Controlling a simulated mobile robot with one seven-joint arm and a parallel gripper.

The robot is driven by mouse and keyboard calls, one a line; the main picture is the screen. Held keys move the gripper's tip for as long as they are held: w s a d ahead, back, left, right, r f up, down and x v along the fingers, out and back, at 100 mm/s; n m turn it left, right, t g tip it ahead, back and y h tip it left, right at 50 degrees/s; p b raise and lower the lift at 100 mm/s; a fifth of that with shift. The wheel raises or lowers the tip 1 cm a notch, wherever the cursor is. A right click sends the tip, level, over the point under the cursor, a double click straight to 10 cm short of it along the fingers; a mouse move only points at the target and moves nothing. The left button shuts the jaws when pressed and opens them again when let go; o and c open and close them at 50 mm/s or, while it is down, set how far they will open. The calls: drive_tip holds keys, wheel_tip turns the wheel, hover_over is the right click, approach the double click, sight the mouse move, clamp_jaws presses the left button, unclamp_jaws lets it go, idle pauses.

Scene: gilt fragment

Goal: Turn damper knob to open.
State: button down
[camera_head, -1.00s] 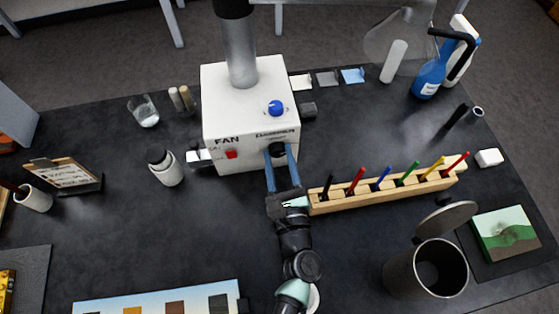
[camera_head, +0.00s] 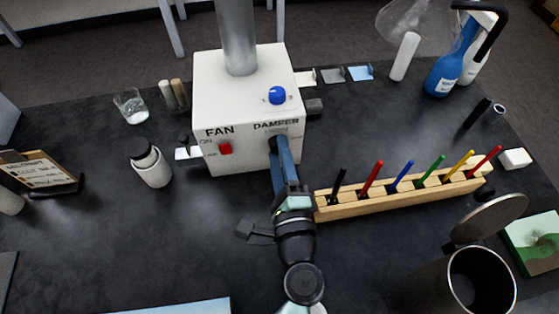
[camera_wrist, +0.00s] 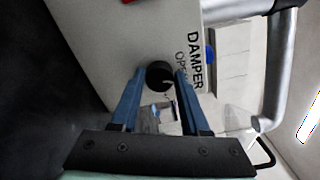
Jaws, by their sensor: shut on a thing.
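The white fan box (camera_head: 245,115) stands at the back of the dark table, with "FAN" and "DAMPER" lettered on its front. The black damper knob (camera_wrist: 159,73) sits beside the DAMPER label, partly hidden by my fingers. In the wrist view, the label and part of the word "OPEN" show to the right of the knob. My gripper (camera_wrist: 160,88) has its blue fingers shut on the knob, one on each side. In the head view my gripper (camera_head: 276,145) reaches the box front, its fingers nearly in line. The knob's pointer direction is unclear.
A red switch (camera_head: 225,148) and a blue knob (camera_head: 277,95) are on the box. A wooden rack (camera_head: 350,207) of coloured sticks stands close right of my gripper. A white bottle (camera_head: 152,168) stands left. A metal bin (camera_head: 490,275) is front right. The front-left table is mostly clear.

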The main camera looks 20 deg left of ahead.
drive_tip(key=shift+n+b, duration=1.45)
drive_tip(key=shift+n, duration=0.45)
drive_tip(key=shift+c, duration=2)
unclamp_jaws()
drive_tip(key=shift+s+d+f, duration=0.1)
drive_tip(key=b+v, duration=0.3)
drive_tip(key=v, duration=0.9)
drive_tip(key=shift+s+d, duration=0.2)
drive_tip(key=shift+s, duration=0.1)
